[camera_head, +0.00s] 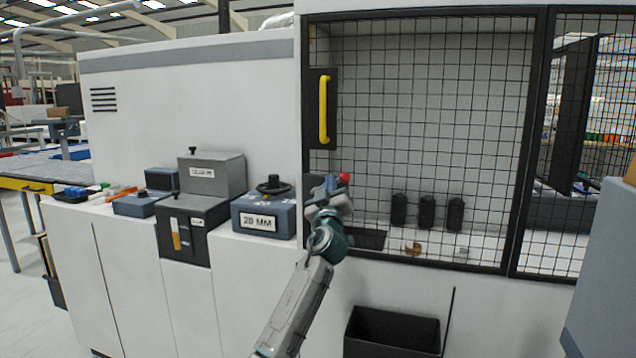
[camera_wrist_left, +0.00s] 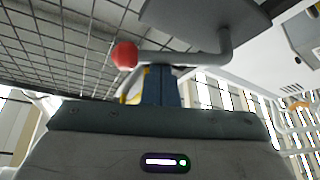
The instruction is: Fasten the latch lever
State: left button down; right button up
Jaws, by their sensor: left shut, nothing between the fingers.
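The latch lever is a grey bent rod with a red ball knob. In the head view its red knob (camera_head: 344,177) shows at the lower left of the mesh door, just right of my left gripper (camera_head: 332,184). In the left wrist view the lever (camera_wrist_left: 185,59) runs from a dark plate at the right across to the red knob at the left. My left gripper (camera_wrist_left: 160,75) is shut and empty, with its blue fingers just at the rod; I cannot tell whether they touch it. The arm hides the latch mount in the head view. My right gripper is not in view.
The mesh door (camera_head: 430,120) has a yellow handle (camera_head: 323,108) above the latch. A blue-grey 20 MM box (camera_head: 263,217) stands on the counter left of my gripper. A black bin (camera_head: 392,333) is below, right of my arm. A grey-blue block fills the right edge.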

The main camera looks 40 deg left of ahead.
pick_arm(q)
jog(key=f+m+t+h, duration=0.1)
jog(key=m+h, duration=0.1)
jog(key=m, duration=0.1)
jog(key=f+m+t+h+b, duration=0.1)
jog(key=m, duration=0.2)
jog(key=d+f+m+t+h+b, duration=0.1)
jog(key=m+h, duration=0.1)
jog(key=m, duration=0.1)
jog(key=shift+w+h, duration=0.15)
jog(key=shift+h, duration=0.15)
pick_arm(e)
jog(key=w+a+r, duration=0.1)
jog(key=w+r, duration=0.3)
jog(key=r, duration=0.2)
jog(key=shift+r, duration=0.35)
pick_arm(q)
jog(key=shift+f+m, duration=0.1)
jog(key=shift+m, duration=0.2)
